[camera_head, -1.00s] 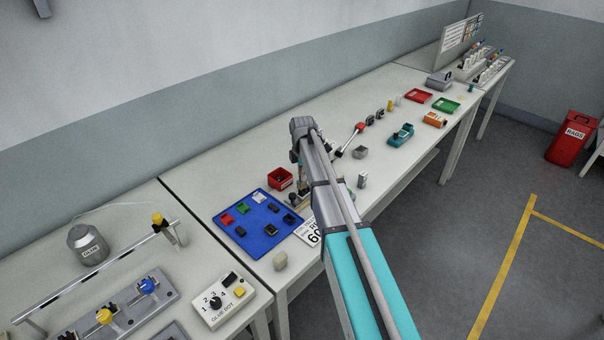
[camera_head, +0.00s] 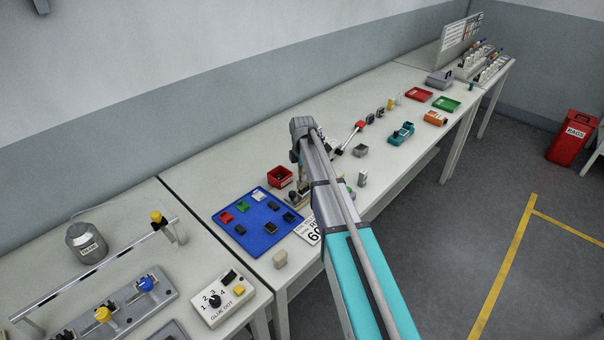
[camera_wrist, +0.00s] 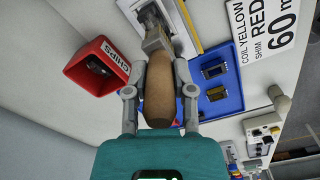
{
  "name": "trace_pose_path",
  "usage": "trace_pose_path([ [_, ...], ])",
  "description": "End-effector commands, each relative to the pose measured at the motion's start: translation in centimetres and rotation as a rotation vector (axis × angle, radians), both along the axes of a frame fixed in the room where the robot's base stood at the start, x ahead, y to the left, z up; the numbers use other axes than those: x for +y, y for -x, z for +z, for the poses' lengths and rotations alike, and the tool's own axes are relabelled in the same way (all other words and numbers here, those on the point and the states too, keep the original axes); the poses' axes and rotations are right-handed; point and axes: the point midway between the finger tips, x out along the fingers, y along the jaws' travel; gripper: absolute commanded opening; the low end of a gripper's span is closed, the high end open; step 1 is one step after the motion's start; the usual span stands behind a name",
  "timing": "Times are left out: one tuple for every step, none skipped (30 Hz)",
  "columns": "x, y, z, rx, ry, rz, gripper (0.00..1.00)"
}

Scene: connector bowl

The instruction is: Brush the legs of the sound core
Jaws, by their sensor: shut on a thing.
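In the wrist view my gripper (camera_wrist: 160,90) is shut on the brown wooden handle of a brush (camera_wrist: 158,108). Its metal collar points to the top of the picture, over a grey piece (camera_wrist: 150,14) beside a yellow-edged strip. The bristle end is hard to make out, and I cannot tell whether it touches anything. Dark cores (camera_wrist: 214,71) lie in the blue tray (camera_wrist: 232,92) to the right. I cannot tell which core is the sound one. In the head view my arm mostly hides the gripper, just right of the blue tray (camera_head: 235,218).
A red CHIPS bin (camera_wrist: 80,72) stands left of the gripper; the head view shows it behind the tray (camera_head: 276,183). A printed card (camera_wrist: 262,30) lies to the right. Bare bench (camera_head: 215,175) lies left of the red bin.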

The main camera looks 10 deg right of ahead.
Motion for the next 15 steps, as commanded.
trace_pose_path([
  [-0.05, -0.04, 0.02, 0.0, 0.0, 0.0, 0.0],
  [-0.07, -0.06, 0.02, 0.0, 0.0, 0.0, 0.0],
  [-0.12, -0.11, 0.03, 0.0, 0.0, 0.0, 0.0],
  [-0.17, -0.14, 0.03, 0.0, 0.0, 0.0, 0.0],
  [-0.23, -0.18, 0.04, 0.0, 0.0, 0.0, 0.0],
  [-0.31, -0.25, 0.05, 0.0, 0.0, 0.0, 0.0],
  [-0.37, -0.3, 0.06, 0.0, 0.0, 0.0, 0.0],
  [-0.44, -0.35, 0.07, 0.0, 0.0, 0.0, 0.0],
  [-0.53, -0.43, 0.08, 0.0, 0.0, 0.0, 0.0],
  [-0.6, -0.47, 0.09, 0.0, 0.0, 0.0, 0.0],
  [-0.67, -0.52, 0.09, 0.0, 0.0, 0.0, 0.0],
  [-0.76, -0.59, 0.1, 0.0, 0.0, 0.0, 0.0],
  [-0.82, -0.64, 0.11, 0.0, 0.0, 0.0, 0.0],
  [-0.89, -0.68, 0.12, 0.0, 0.0, 0.0, 0.0],
  [-0.98, -0.75, 0.13, 0.0, 0.0, 0.0, 0.0],
])
